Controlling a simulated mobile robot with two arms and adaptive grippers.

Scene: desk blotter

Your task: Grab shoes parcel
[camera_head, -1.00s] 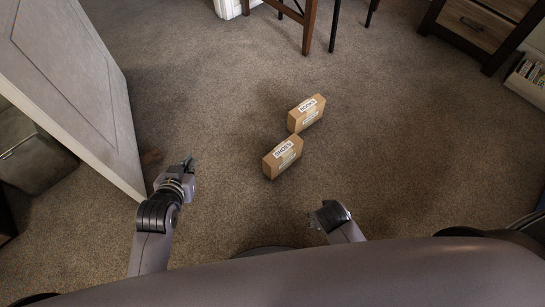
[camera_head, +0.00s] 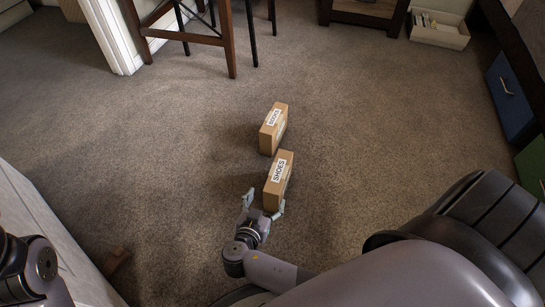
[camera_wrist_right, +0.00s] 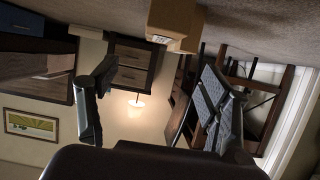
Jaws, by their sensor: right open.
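The shoes parcel (camera_head: 279,181) is a brown cardboard box with a white SHOES label, standing on the carpet in the middle of the head view. My right gripper (camera_head: 265,199) is open at its near end, one fingertip to the left and one close to its lower right. I cannot tell whether either touches it. In the right wrist view my open fingers (camera_wrist_right: 155,92) have nothing between them. A cardboard box (camera_wrist_right: 174,25) shows at the top there, its label unreadable. Part of my left arm shows at the lower left of the head view, its fingers hidden.
A similar books parcel (camera_head: 273,129) stands just behind the shoes parcel. A white door (camera_head: 45,235) is at the lower left. A dark wooden stool or table (camera_head: 205,32) is at the back, and a light box (camera_head: 437,30) at the back right.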

